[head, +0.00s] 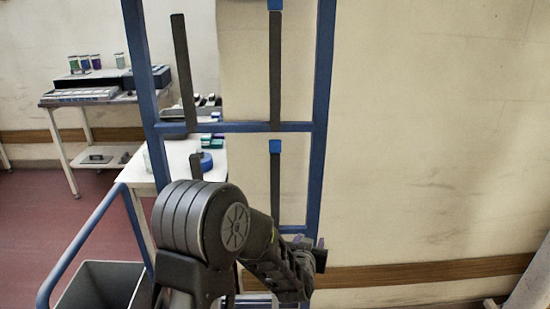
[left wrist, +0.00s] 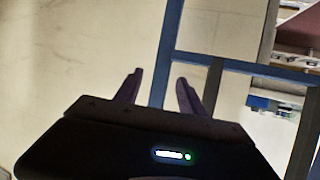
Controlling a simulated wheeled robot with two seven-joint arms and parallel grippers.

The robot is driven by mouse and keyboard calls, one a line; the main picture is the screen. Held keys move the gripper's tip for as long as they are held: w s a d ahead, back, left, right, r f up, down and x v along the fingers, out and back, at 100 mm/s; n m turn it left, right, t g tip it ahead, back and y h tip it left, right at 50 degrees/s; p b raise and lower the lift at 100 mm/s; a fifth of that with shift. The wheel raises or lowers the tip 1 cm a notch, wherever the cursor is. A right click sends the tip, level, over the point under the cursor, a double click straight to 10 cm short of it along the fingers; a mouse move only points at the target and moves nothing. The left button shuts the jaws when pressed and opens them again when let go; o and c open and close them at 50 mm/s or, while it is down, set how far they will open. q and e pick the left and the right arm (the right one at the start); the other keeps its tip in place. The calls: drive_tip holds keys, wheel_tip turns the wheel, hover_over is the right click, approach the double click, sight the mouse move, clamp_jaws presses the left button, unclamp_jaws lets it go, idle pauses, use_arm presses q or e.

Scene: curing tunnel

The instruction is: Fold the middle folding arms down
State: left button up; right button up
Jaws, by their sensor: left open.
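A blue upright frame (head: 325,70) stands ahead with dark folding arms standing upright on it. At the upper crossbar are a left arm (head: 183,70) and a right arm (head: 275,70), the right one blue-tipped. Below, another blue-tipped arm (head: 275,185) stands upright, and a left one (head: 196,165) is mostly hidden by my arm. I cannot tell which level is the middle. My left gripper (head: 318,256) is low by the frame's right post. In the left wrist view its fingers (left wrist: 158,92) are apart and empty, with the post (left wrist: 166,55) behind them. My right gripper is not in view.
A white table (head: 212,165) with small items stands behind the frame. A bench (head: 85,97) with jars is at the far left. A grey bin (head: 100,285) and a blue rail (head: 82,250) are at lower left. The wall right of the frame is clear.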

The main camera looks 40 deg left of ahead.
sight(275, 168)
use_arm(q)
drive_tip(key=a+r+n+y, duration=0.1)
drive_tip(key=a+r+y, duration=0.1)
drive_tip(key=r, duration=0.4)
drive_tip(key=a+r+n+t+y, duration=0.1)
drive_tip(key=a+r+y, duration=0.1)
drive_tip(key=a+r, duration=0.3)
drive_tip(key=a+r+n+y, duration=0.1)
drive_tip(key=a+r+y, duration=0.1)
drive_tip(key=a+r, duration=0.2)
drive_tip(key=shift+s+a+r+n+t, duration=0.1)
drive_tip(key=shift+s+r+n+t, duration=0.1)
drive_tip(key=shift+r, duration=0.7)
drive_tip(key=shift+s+r+n+t, duration=0.1)
drive_tip(key=shift+s+r+t, duration=0.1)
drive_tip(key=shift+r, duration=0.65)
drive_tip(key=shift+w, duration=0.1)
drive_tip(key=p+x, duration=0.1)
drive_tip(key=x, duration=0.6)
drive_tip(key=shift+w+a+f, duration=0.1)
drive_tip(key=shift+w+a, duration=0.15)
drive_tip(key=shift+w, duration=0.05)
drive_tip(key=shift+c, duration=0.6)
clamp_jaws()
